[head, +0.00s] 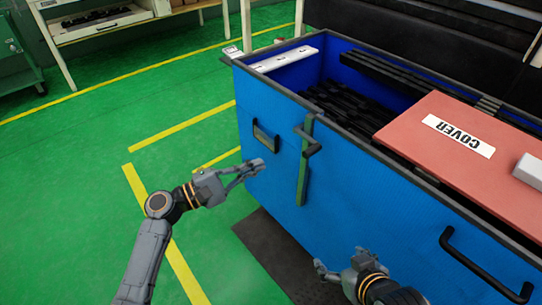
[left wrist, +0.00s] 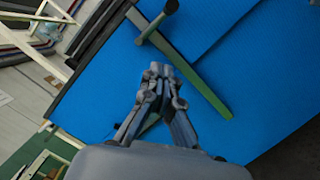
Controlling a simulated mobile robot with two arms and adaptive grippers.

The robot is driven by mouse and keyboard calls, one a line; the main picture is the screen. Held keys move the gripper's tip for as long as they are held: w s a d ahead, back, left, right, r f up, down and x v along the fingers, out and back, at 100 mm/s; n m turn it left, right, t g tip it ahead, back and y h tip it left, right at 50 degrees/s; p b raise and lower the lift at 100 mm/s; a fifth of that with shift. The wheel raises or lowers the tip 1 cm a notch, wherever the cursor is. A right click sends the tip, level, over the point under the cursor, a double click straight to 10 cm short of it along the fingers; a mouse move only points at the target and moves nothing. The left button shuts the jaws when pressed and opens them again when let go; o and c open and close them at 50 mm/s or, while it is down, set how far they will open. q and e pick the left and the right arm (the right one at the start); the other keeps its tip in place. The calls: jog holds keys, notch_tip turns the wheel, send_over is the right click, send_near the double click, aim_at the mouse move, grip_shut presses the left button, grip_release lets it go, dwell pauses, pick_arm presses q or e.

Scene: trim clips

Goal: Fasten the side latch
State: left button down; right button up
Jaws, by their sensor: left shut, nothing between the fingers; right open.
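The side latch (head: 304,165) is a green upright bar with a black handle (head: 309,142) near its top, on the front wall of the blue crate (head: 262,105). In the left wrist view the green bar (left wrist: 185,68) runs diagonally, with the black handle (left wrist: 156,23) at its upper end. My left gripper (head: 259,167) is shut and empty, left of the bar and apart from it, in front of the blue wall. Its fingertips (left wrist: 160,70) show beside the bar in the wrist view. My right gripper (head: 338,262) is open and empty, low in front of the crate.
A red cover (head: 455,150) lies on the right part of the crate, above dark parts (head: 350,105). Black handles (head: 265,137) (head: 480,268) stick out from the front wall. A dark mat (head: 275,255) lies below.

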pick_arm(q)
jog(key=shift+v, duration=1)
